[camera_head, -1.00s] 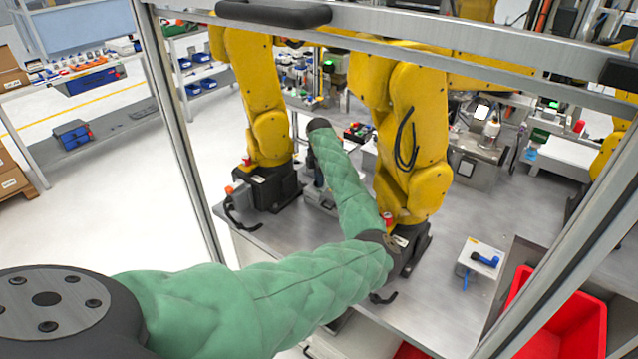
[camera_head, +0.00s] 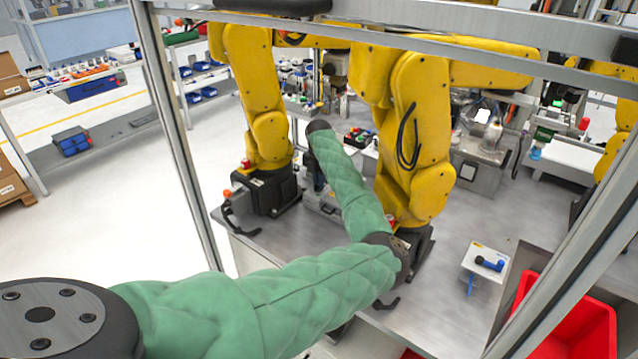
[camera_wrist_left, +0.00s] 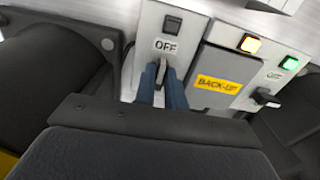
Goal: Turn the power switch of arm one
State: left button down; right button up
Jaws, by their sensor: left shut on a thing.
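In the left wrist view a black rotary power switch (camera_wrist_left: 162,70) sits on a light grey panel under an OFF label. My left gripper (camera_wrist_left: 161,78) has its blue fingers on either side of this switch and is shut on its handle. The handle looks nearly upright in the picture. A dark square indicator (camera_wrist_left: 173,25) above the label is unlit. In the head view my left gripper (camera_head: 319,182) points down at the grey control box (camera_head: 326,207) between two yellow arms; the switch is too small to make out there. My right gripper is not in view.
To the right in the wrist view are a BACK-UP label (camera_wrist_left: 219,84), a lit orange light (camera_wrist_left: 250,44), a lit green light (camera_wrist_left: 289,63) and a second black switch (camera_wrist_left: 265,97). Yellow arms (camera_head: 257,110) (camera_head: 413,130) flank my forearm. A red bin (camera_head: 567,318) stands front right.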

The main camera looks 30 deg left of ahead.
pick_arm(q)
jog(key=shift+w+r, duration=0.1)
jog(key=shift+r, duration=0.05)
jog(key=c, duration=1.5)
grip_release()
jog(key=shift+o, duration=0.2)
pick_arm(e)
jog(key=shift+s, duration=0.2)
jog(key=shift+a+f, duration=0.1)
